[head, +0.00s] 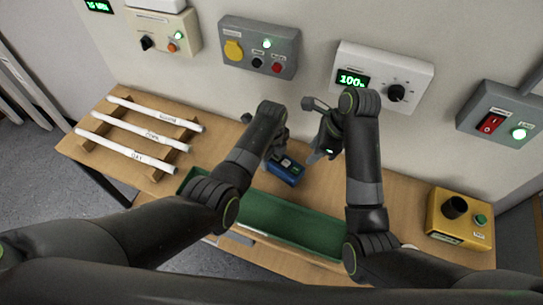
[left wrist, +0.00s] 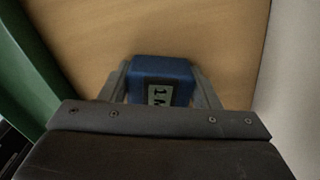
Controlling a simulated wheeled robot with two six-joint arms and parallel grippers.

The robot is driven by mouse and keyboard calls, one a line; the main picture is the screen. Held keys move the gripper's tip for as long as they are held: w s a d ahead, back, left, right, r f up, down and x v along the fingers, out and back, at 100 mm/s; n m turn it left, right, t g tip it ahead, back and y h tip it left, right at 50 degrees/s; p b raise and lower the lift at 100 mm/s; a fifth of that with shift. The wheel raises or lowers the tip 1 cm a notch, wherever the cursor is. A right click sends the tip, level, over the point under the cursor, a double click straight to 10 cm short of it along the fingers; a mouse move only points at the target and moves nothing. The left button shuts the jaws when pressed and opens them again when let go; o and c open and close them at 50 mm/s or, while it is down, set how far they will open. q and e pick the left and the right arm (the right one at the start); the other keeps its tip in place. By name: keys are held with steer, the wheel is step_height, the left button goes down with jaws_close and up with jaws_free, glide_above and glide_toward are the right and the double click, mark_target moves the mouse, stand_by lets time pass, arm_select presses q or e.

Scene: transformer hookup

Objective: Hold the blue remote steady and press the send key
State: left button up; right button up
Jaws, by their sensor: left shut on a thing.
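The blue remote (head: 284,173) lies on or just above the wooden table, behind the green tray. My left gripper (head: 279,158) is shut on it from above. In the left wrist view the remote (left wrist: 163,70) sits between the two fingers, with a small pale display on its face. My right gripper (head: 318,156) points down just right of the remote, apart from it. Its fingers are small and partly overlapped, so their opening is unclear. The send key cannot be made out; the left gripper covers part of the remote's top.
The green tray (head: 300,226) lies along the table's front. White labelled rods (head: 140,133) rest on a wooden rack at left. A yellow button box (head: 459,218) stands at right. Wall boxes line the back, one (head: 380,78) reading 100.

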jaws_close()
stand_by(1.5)
